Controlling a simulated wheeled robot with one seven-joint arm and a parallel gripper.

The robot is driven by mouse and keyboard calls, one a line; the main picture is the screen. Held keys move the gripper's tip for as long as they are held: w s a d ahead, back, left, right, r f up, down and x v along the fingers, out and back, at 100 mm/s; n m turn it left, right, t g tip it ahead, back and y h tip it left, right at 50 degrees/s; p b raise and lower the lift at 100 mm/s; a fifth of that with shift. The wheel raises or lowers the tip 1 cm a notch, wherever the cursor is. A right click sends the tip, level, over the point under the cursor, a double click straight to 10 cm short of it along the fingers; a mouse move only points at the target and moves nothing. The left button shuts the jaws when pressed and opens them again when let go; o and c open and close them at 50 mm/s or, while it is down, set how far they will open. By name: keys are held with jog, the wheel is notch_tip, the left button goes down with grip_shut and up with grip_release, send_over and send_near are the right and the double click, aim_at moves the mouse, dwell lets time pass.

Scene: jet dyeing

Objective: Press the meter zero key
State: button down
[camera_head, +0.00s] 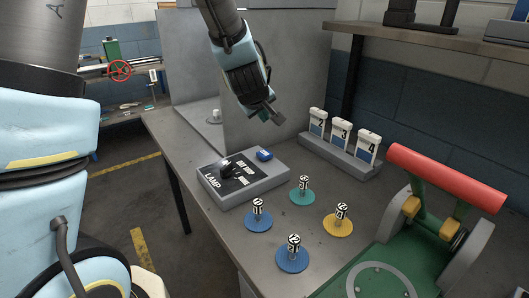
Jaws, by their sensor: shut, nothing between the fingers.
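A grey meter box (264,182) sits on the table. Its black face reads "LAMP" beside a dark knob (229,168); the other lettering is too small to read surely. A small raised blue key (265,154) is at the box's far right corner. I cannot read a label on it, so I cannot confirm that it is the zero key. My gripper (271,117) is shut and empty, pointing down above and beyond the blue key, with a visible gap between them.
Several small labelled cylinders stand on coloured discs (292,258) in front of the box. A rack (338,152) with cards numbered 2, 3 and 4 is at right. A green device with a red handle (445,178) fills the lower right. A grey panel (280,80) stands behind my gripper.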

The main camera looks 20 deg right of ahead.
jog(key=shift+d, duration=0.15)
jog(key=b, duration=0.8)
send_near(266, 151)
jog(key=w+d+f, duration=0.1)
jog(key=w+d, duration=0.1)
jog(key=w+d+f, duration=0.1)
jog(key=w, duration=0.1)
jog(key=shift+f, duration=0.35)
jog(key=shift+f, duration=0.1)
dwell(1.2)
jog(key=shift+f+b, duration=0.3)
jog(key=shift+b, duration=0.05)
jog(key=shift+f+b, duration=0.55)
jog(key=shift+f, duration=0.1)
dwell(0.6)
jog(key=shift+r, duration=0.2)
jog(key=shift+r+p, duration=0.85)
jog(key=shift+p, duration=0.05)
jog(key=shift+r, duration=0.15)
